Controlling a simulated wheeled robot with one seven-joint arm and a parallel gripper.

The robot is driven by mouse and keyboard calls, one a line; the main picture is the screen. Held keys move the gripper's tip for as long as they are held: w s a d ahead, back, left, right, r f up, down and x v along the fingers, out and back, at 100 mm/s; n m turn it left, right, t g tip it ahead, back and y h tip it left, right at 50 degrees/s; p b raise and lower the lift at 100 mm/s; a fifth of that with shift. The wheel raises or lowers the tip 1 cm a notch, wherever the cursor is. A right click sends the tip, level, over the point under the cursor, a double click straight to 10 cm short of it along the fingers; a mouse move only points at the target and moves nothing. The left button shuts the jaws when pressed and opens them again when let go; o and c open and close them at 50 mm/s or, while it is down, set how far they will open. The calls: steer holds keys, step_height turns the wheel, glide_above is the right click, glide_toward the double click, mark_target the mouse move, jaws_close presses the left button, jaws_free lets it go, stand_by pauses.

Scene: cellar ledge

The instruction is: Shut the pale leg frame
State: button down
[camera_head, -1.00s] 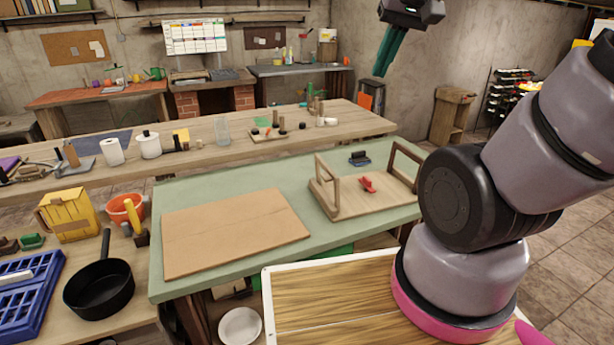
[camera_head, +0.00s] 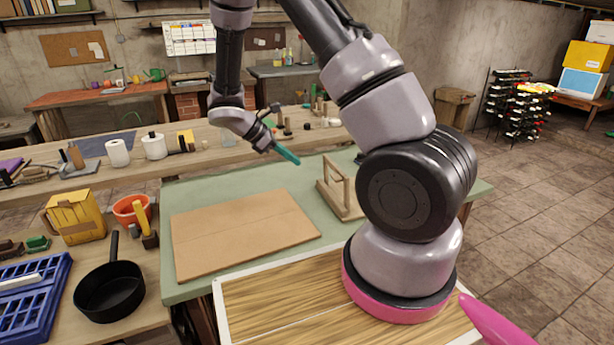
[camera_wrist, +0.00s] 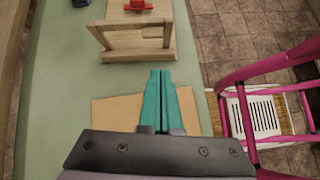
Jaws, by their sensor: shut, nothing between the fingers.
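A wooden board (camera_head: 340,208) lies on the green bench top (camera_head: 230,184). The pale leg frame (camera_head: 337,170) stands up at the board's left end. The board's right part is hidden behind my arm in the head view. In the wrist view the leg frame (camera_wrist: 168,36) is just beyond my fingertips, with a red part (camera_wrist: 138,5) behind it on the board. My gripper (camera_head: 298,162) has teal fingers, closed together and empty. It is left of the leg frame, above the bench; its fingertips (camera_wrist: 161,72) look apart from the frame.
A flat brown panel (camera_head: 240,235) lies on the bench left of the board. A black pan (camera_head: 110,290), a yellow container (camera_head: 77,216) and an orange pot (camera_head: 130,210) are at the left. A long wooden table (camera_head: 220,155) with small items stands behind.

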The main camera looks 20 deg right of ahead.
steer(key=d+f+n, duration=0.1)
steer(key=d+f, duration=0.7)
steer(key=d, duration=0.2)
steer(key=shift+w+d+f+h, duration=0.15)
steer(key=shift+w+h, duration=0.2)
steer(key=shift+h, duration=0.05)
